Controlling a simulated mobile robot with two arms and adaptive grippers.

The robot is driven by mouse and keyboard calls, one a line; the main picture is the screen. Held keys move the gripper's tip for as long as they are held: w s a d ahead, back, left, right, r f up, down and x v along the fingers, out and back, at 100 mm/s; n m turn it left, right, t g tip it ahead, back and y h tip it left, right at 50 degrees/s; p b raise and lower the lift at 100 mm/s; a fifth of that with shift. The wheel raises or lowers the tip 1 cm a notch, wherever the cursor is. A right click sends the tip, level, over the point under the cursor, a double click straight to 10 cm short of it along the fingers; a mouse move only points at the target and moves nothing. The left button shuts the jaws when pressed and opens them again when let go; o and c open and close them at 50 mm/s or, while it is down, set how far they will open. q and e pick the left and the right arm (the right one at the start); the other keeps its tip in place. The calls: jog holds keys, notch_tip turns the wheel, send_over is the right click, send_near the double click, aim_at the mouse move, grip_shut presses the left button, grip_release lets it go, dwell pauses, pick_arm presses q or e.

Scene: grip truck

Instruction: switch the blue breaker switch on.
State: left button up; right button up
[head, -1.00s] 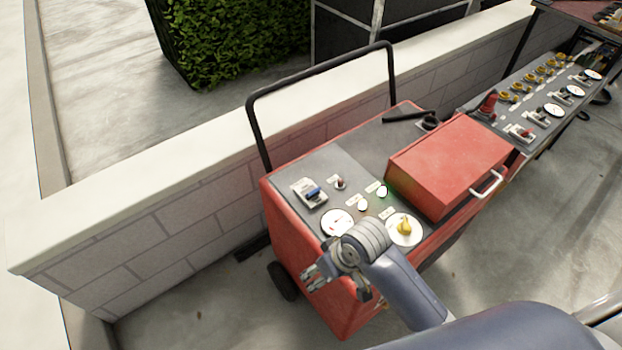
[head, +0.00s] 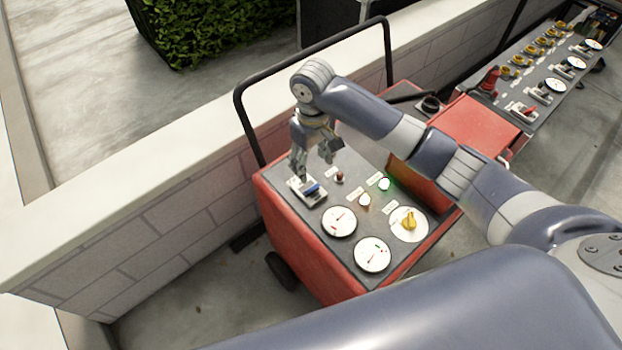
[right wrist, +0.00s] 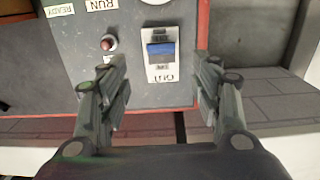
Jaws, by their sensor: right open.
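The blue breaker switch (head: 311,188) sits in a pale housing at the far left corner of the red cart's grey panel (head: 345,170). In the right wrist view the blue switch (right wrist: 161,53) shows upside down in its white plate, with lettering around it. My right gripper (head: 312,172) hangs over the panel, pointing down, close to the switch. In the right wrist view its two fingers (right wrist: 163,92) are open, one on each side of the switch plate, with nothing between them. I cannot tell whether a finger touches the housing. My left gripper is out of view.
A red box lid (head: 465,135) and a low wall (head: 130,215) stand nearby.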

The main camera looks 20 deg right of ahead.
aim_at(311, 189)
notch_tip(311, 189, down, 10)
jog(key=shift+r, duration=0.15)
dwell(0.3)
jog(key=c, duration=1.1)
